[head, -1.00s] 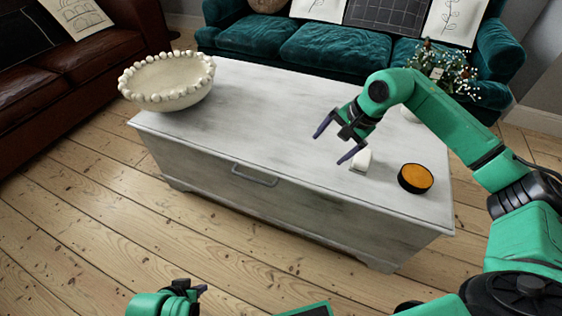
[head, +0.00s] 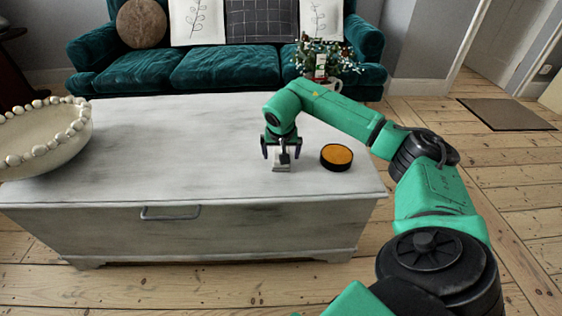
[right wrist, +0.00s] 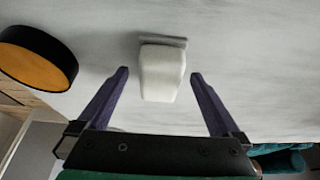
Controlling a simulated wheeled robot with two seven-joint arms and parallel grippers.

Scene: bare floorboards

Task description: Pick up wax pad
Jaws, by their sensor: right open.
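A small white block with a grey strip along one end, which looks like the wax pad (head: 282,166), is on the white chest top. It also shows in the right wrist view (right wrist: 162,68), lined up between the two fingers with a gap on each side. My right gripper (head: 281,152) is open and pointing down at the block, its fingers on either side of it. The gripper partly hides the block in the head view. A round black tin with an orange face (head: 337,156) lies just right of it. My left gripper is out of view.
The white chest (head: 180,150) has clear top space left of the gripper. A beaded bowl (head: 40,140) stands at its left end. A potted plant (head: 325,65) is behind my right arm, before the green sofa (head: 240,68).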

